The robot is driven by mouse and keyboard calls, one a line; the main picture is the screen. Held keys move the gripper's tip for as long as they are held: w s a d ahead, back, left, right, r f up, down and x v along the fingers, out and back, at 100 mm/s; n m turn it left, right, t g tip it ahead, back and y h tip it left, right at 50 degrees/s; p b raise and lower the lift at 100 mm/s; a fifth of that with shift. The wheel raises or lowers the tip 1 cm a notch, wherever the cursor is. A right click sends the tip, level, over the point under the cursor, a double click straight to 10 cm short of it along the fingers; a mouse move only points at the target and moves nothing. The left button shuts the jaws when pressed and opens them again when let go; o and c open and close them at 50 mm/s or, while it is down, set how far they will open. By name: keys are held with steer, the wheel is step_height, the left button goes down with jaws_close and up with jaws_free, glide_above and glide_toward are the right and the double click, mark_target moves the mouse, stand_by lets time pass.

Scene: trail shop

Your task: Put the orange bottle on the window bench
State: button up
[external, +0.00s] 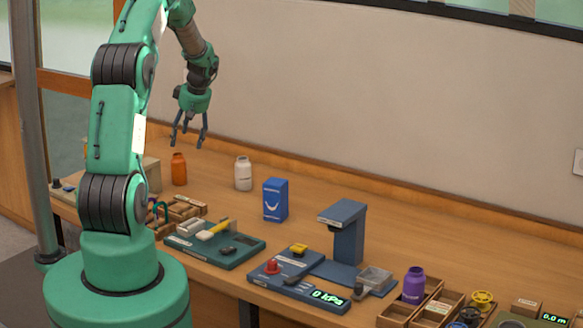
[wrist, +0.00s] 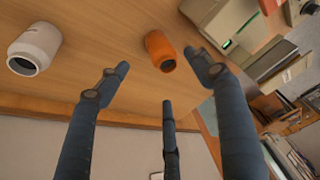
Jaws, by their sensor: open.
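The orange bottle (external: 179,169) stands upright on the wooden bench toward its left end, by the back wall. It also shows in the wrist view (wrist: 160,48), where its dark round mouth faces the camera. My gripper (external: 188,143) is open and empty, above the bench close to the orange bottle. In the wrist view its dark fingers (wrist: 165,100) are spread, with the orange bottle beyond them and nothing between them. I cannot tell which surface is the window bench; a window pane shows at the upper left in the external view.
A white bottle (external: 243,174) and a blue box (external: 276,200) stand right of the orange bottle. A green tray (external: 245,250), a pressure gauge unit (external: 297,284), a blue stand (external: 347,240) and a purple bottle (external: 413,286) line the bench front. The bench's back strip is mostly clear.

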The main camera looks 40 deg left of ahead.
stand_by(0.7)
steer(key=s+d+r+m+t+h, duration=0.1)
steer(key=s+d+r+m, duration=0.35)
steer(key=d+r, duration=0.8)
steer(key=s+d+r+m+t, duration=0.1)
steer(key=s+d+r+m, duration=0.1)
steer(key=s+d+r, duration=0.85)
steer(key=s+d+r+m+t+h, duration=0.1)
steer(key=s+d+r+m, duration=0.2)
steer(key=s+d, duration=0.8)
steer(key=s+d+r+m+t+h, duration=0.1)
steer(key=s+d+r+m+h, duration=0.1)
steer(key=s+d+m, duration=0.4)
steer(key=s+d+r, duration=0.1)
steer(key=s+d, duration=0.4)
steer(key=s, duration=0.3)
steer(key=shift+s+d+r+t, duration=0.2)
steer(key=shift+s+d+t, duration=0.1)
steer(key=shift+s+t, duration=0.1)
steer(key=shift+f+b, duration=0.9)
